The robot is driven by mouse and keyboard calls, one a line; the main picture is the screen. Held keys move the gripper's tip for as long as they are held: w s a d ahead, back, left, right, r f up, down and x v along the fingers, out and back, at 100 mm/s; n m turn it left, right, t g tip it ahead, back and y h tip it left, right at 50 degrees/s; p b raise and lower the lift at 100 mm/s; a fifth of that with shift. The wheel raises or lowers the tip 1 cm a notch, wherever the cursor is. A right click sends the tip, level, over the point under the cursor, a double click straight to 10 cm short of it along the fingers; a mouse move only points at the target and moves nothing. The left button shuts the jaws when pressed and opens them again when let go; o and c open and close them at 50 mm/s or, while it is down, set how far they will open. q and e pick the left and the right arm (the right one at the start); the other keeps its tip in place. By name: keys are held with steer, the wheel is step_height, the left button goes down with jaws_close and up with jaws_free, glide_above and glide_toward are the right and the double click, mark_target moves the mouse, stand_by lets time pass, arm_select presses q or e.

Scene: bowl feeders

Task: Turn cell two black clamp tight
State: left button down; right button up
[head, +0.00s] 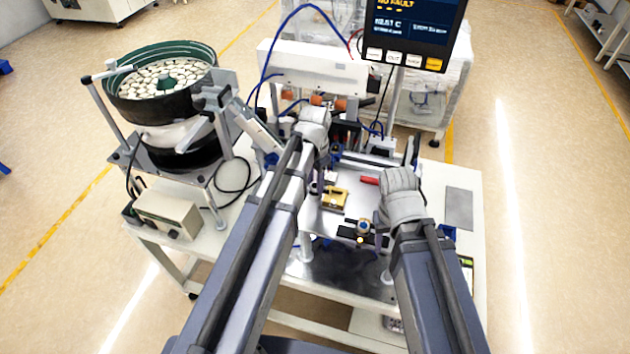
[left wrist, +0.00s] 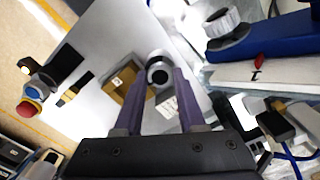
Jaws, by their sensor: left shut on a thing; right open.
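In the left wrist view, a round black clamp knob (left wrist: 158,76) with a pale centre sits between the two fingertips of my left gripper (left wrist: 160,88). The fingers are shut on its sides. In the head view, my left gripper (head: 314,160) is over the middle of the fixture plate, and its own wrist hides the knob there. My right gripper (head: 393,184) is further right above the plate, apart from the knob. It is open, and its fingertips are largely hidden by its wrist.
A brass block (head: 335,198) lies right beside the left gripper. A red-handled part (head: 369,180) is near the right gripper. A white knurled knob (left wrist: 223,22) on a blue body and a red stop button (left wrist: 28,107) are nearby. A bowl feeder (head: 165,85) stands left.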

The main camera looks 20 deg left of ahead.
mark_target(315, 186)
stand_by(0.3)
arm_select(q)
steer(key=c, duration=0.5)
jaws_free()
steer(key=shift+r, duration=0.1)
step_height(315, 186, up, 8)
steer(key=p, duration=0.8)
steer(key=shift+f, duration=0.2)
